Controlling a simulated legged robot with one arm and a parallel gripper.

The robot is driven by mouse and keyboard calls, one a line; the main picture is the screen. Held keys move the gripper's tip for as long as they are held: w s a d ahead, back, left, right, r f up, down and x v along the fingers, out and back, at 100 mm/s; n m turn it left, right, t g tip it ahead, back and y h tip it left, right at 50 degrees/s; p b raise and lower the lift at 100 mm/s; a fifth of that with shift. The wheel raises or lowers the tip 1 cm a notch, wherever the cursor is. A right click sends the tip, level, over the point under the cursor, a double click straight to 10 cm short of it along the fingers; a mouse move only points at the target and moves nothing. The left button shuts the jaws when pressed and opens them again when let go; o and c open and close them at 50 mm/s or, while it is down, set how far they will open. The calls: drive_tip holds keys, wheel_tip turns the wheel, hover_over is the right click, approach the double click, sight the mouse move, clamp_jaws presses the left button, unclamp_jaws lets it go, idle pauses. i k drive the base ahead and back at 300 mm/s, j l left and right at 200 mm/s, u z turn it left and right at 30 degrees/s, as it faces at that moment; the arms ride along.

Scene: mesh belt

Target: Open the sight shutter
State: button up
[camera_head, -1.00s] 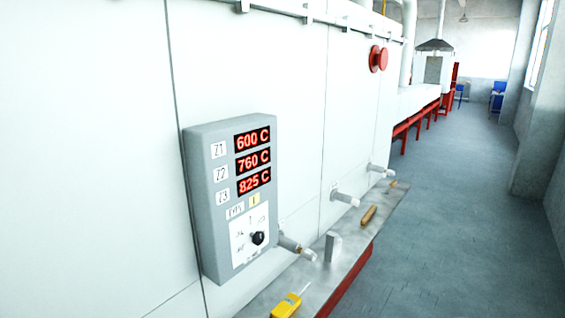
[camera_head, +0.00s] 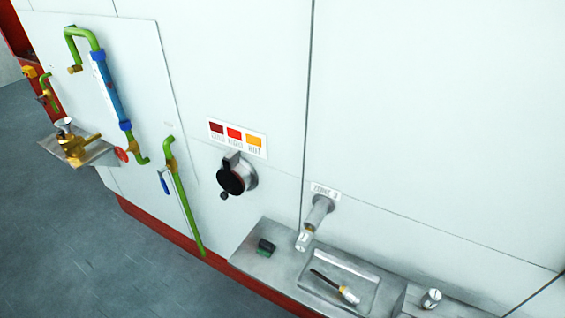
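The sight port (camera_head: 236,175) is on the white furnace wall near the middle of the view. It is a short grey metal tube with a round black disc on its front and a small dark knob at the disc's lower edge. The black disc covers the port's face. A label with dark red, red and orange colour patches (camera_head: 238,137) is fixed just above it. My gripper is not in view.
A steel shelf (camera_head: 243,254) below holds a dark green-black block (camera_head: 266,247) and a tray with a brush-like tool (camera_head: 337,287). A capped pipe (camera_head: 316,218) sticks out above it. Green and blue piping (camera_head: 108,88) is at left. Grey floor (camera_head: 70,240) is open at lower left.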

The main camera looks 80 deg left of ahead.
sight(228, 181)
drive_tip(key=u, duration=3.1)
drive_tip(key=i+j+u, duration=0.25)
drive_tip(key=i+j, duration=0.3)
